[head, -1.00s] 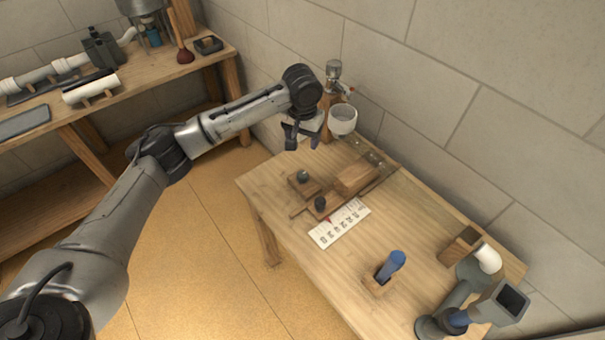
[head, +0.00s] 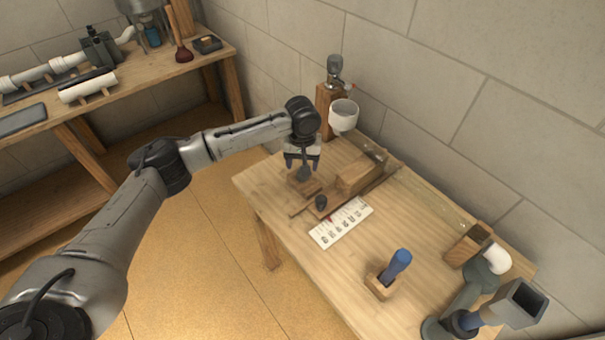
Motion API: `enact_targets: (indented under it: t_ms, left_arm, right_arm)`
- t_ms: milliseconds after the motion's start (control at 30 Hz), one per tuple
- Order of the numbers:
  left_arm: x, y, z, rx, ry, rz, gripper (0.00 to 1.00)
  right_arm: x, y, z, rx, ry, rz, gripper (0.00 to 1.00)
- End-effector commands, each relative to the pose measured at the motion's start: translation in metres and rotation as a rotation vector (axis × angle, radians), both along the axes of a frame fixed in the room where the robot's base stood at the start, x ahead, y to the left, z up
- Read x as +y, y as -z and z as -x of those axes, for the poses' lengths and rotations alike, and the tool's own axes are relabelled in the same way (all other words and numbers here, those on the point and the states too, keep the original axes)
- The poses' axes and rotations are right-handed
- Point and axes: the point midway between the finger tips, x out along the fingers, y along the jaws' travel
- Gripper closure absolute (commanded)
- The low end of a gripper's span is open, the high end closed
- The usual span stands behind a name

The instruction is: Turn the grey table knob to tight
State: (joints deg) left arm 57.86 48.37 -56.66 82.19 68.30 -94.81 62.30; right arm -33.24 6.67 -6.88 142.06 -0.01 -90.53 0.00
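My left gripper (head: 303,165) is above the left end of the wooden table (head: 375,230), pointing down. Its two dark fingers are spread. A small dark grey knob (head: 304,174) on a wooden block (head: 297,185) shows just below and between the fingers. I cannot tell if the fingers touch it. A second dark knob (head: 321,202) stands beside it, near a white card with printed marks (head: 341,222). The gripper partly hides the first knob and its block. My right gripper is not in view.
A wooden block (head: 357,178) lies just right of the knobs. A white cup (head: 343,114) and wooden post (head: 327,105) stand behind. A blue-handled tool (head: 397,264) stands in a holder, with grey pipework (head: 470,290) at the right.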

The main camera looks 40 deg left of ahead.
Motion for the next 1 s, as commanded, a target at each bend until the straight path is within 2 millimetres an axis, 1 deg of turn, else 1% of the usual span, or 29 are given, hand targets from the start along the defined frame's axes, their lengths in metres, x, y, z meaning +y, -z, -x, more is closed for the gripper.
enact_targets:
  t_ms: [33, 100, 300, 467, 733, 1000]
  left_arm:
    - [0.0, 0.011, 0.0, 0.001, 0.0, 0.0, 0.37]
    - [0.0, 0.019, 0.0, 0.001, 0.0, 0.0, 0.37]
    - [0.0, 0.033, 0.0, 0.001, 0.0, 0.0, 0.37]
    - [0.0, 0.037, 0.0, 0.0, 0.001, 0.0, 0.37]
    - [0.0, 0.037, 0.0, 0.0, 0.001, 0.0, 0.37]
    - [0.0, 0.037, 0.0, 0.0, 0.001, 0.0, 0.63]
  right_arm:
    - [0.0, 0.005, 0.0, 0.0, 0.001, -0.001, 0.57]
    - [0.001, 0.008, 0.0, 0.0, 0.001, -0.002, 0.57]
    - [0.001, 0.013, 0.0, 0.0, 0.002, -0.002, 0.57]
    - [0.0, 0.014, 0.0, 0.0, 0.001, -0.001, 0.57]
    - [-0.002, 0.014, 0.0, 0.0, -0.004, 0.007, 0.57]
    - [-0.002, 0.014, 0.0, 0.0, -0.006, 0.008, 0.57]
